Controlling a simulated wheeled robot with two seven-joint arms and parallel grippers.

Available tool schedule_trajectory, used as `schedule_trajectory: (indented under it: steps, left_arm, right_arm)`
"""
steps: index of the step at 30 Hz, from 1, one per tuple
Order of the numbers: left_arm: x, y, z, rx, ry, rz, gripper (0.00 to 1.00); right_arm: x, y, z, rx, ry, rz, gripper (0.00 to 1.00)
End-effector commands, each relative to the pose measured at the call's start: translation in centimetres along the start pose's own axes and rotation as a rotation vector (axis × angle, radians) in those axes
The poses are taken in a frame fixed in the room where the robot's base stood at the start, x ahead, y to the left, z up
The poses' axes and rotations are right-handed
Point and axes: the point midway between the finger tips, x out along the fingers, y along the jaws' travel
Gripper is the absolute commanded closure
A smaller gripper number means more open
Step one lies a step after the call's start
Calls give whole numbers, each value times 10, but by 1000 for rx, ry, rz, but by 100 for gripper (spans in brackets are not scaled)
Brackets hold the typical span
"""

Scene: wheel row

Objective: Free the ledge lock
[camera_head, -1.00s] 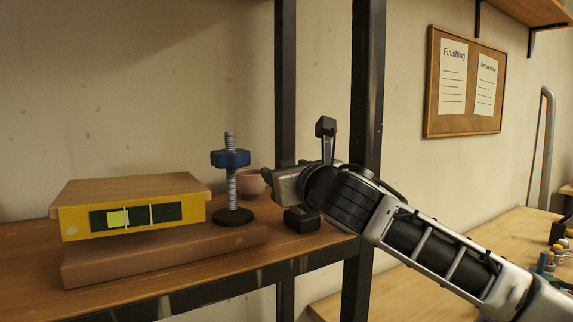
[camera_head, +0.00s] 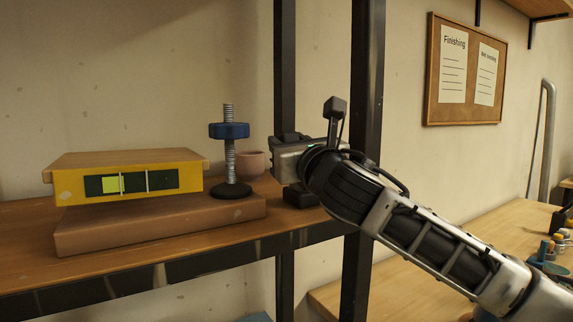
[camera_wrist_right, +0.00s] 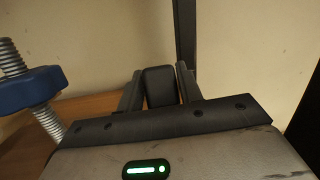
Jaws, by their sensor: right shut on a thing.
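My right gripper (camera_head: 287,138) is over the shelf, right of the blue wheel, seen mostly from behind. In the right wrist view its two fingers (camera_wrist_right: 158,88) are shut on a dark block (camera_wrist_right: 160,86), one on each side. A black base (camera_head: 300,196) sits on the shelf just below the gripper; it may be the ledge lock, and its join to the held block is hidden. A blue wheel (camera_head: 229,131) is on an upright threaded rod with a round black foot; it also shows in the right wrist view (camera_wrist_right: 30,91). My left gripper is not in view.
A yellow box (camera_head: 75,187) with a wooden top and a green-marked gauge rests above a brown slab (camera_head: 155,229). A pink cup (camera_head: 251,165) stands behind the rod. Dark posts (camera_head: 364,140) rise close to my right arm. A lower bench (camera_head: 410,270) is at right.

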Motion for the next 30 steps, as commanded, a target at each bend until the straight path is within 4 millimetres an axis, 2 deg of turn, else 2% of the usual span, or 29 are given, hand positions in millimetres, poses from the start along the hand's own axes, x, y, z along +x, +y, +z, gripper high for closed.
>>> schedule_trajectory:
  steps: [1, 3, 9, 19, 20, 21, 22, 30]
  left_arm:
    - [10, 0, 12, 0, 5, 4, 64]
    - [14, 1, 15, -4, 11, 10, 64]
    - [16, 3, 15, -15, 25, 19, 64]
    - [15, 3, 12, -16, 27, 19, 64]
    - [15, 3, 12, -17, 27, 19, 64]
    - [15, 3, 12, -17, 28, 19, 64]
    - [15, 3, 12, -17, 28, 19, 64]
    - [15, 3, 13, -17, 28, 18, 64]
  right_arm:
    - [-5, 0, -8, 6, -44, -5, 100]
    - [-8, 0, -4, 14, -94, -11, 100]
    - [-12, -2, 5, 25, -171, -20, 100]
    - [-12, -2, 8, 26, -177, -21, 100]
    - [-12, -2, 8, 26, -177, -21, 56]
    - [-12, -2, 8, 26, -177, -21, 45]
    - [-12, -2, 8, 26, -177, -21, 43]
    - [-12, -2, 8, 26, -176, -21, 43]
